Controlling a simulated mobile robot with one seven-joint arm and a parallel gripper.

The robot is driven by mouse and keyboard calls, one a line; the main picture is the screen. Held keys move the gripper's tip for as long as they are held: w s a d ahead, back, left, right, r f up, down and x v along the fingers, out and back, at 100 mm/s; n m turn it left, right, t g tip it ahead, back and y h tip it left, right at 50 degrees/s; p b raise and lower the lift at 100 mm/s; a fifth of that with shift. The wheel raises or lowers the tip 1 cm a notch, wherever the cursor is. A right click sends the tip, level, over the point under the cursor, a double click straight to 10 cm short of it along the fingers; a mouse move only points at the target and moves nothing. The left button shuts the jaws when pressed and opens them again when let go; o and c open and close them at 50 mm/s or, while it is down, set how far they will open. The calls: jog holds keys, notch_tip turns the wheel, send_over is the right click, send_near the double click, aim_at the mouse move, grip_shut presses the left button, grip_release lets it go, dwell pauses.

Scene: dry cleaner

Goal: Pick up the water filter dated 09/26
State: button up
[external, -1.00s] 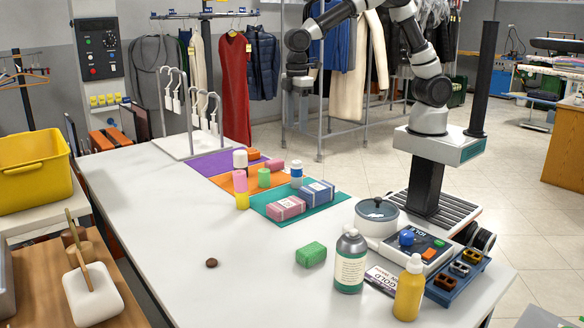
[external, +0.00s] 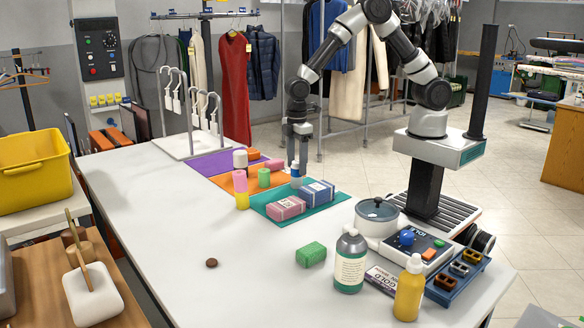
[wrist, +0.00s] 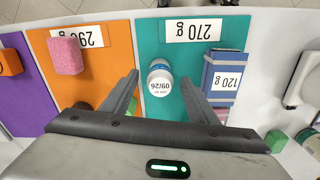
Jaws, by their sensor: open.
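The water filter dated 09/26 (wrist: 160,86) is a small white and blue cylinder standing upright on the teal mat (wrist: 148,30). Its date label shows in the wrist view. In the external view the filter (external: 295,181) stands near the far edge of the mat, below my gripper (external: 297,158). My gripper is open and points down over it. In the wrist view its two fingers (wrist: 160,76) lie on either side of the filter, with gaps to both. I cannot tell how far the fingertips are above it.
A blue parcel marked 120 g (wrist: 226,77) is close to the right finger. A pink parcel (external: 286,208) lies on the same mat. The orange mat (wrist: 108,58) carries a pink block (wrist: 65,55). The front table centre is mostly clear.

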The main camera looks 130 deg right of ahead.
notch_tip(320, 180, down, 2)
jog(key=shift+f, duration=0.15)
jog(key=c, duration=1.2)
